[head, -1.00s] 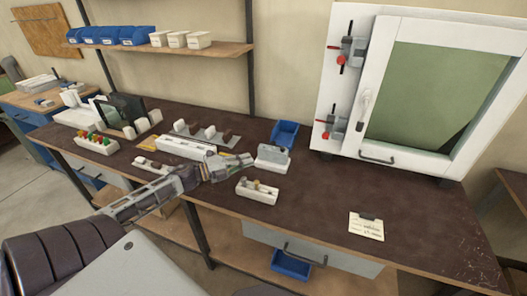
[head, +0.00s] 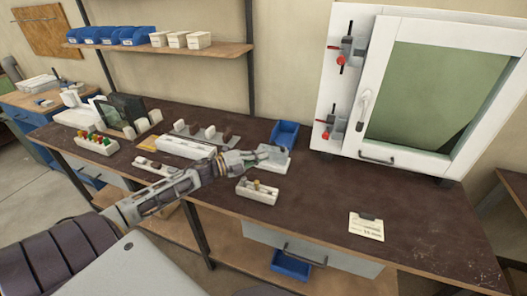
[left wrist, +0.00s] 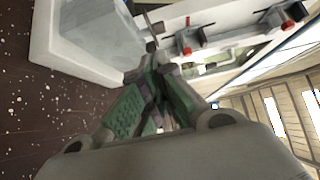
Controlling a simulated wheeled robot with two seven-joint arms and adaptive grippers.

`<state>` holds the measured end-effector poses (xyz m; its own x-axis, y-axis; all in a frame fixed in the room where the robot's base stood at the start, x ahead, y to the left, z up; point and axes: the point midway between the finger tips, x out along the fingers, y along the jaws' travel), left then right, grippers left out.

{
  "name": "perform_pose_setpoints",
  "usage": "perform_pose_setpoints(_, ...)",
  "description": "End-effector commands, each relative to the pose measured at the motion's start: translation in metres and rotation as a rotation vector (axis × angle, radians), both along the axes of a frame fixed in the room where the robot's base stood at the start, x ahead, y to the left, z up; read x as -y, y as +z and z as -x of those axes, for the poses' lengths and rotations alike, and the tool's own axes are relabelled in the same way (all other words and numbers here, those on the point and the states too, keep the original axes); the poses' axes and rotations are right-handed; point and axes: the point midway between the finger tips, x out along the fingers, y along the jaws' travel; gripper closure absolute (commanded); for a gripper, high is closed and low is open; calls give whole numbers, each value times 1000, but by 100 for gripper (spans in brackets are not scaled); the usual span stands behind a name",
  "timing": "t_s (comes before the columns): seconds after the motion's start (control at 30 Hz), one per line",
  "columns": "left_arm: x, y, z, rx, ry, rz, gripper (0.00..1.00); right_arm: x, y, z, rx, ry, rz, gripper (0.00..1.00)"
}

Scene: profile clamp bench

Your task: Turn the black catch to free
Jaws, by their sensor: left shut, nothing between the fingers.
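My left gripper (head: 249,160) is shut and empty. Its tip is at the left side of a white block with a grey top (head: 274,157), near the middle of the bench. In the left wrist view the closed green-padded fingers (left wrist: 154,75) point toward the edge of this white block (left wrist: 45,35). A thin dark piece (left wrist: 152,30) shows just beyond the fingertips; it may be the black catch, but I cannot tell its position or whether the fingers touch it. My right gripper is not in view.
A white cabinet (head: 480,28) with red-tipped clamps (head: 328,118) stands at the back right. A blue bin (head: 286,133) is behind the block, and a small white holder (head: 257,192) is in front.

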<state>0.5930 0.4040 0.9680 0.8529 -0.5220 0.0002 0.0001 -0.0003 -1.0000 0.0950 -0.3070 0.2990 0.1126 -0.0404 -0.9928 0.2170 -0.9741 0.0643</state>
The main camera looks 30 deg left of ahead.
Motion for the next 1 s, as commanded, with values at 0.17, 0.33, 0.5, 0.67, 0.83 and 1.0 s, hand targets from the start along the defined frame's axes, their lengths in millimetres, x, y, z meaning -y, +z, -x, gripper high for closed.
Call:
perform_pose_setpoints(0.17,-3,0,-10,1,0,0,100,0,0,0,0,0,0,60)
perform_pose_setpoints(0.33,-5,1,-19,1,0,0,100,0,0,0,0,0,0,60)
perform_pose_setpoints(0.5,-7,0,-27,1,0,0,100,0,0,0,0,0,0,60)
perform_pose_setpoints(0.67,-7,0,-32,1,-1,-1,100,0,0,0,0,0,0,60)
perform_pose_setpoints(0.83,-8,0,-34,-1,-1,-1,100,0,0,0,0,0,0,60)
perform_pose_setpoints(1.0,-8,0,-35,-1,-1,-1,100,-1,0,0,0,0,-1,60)
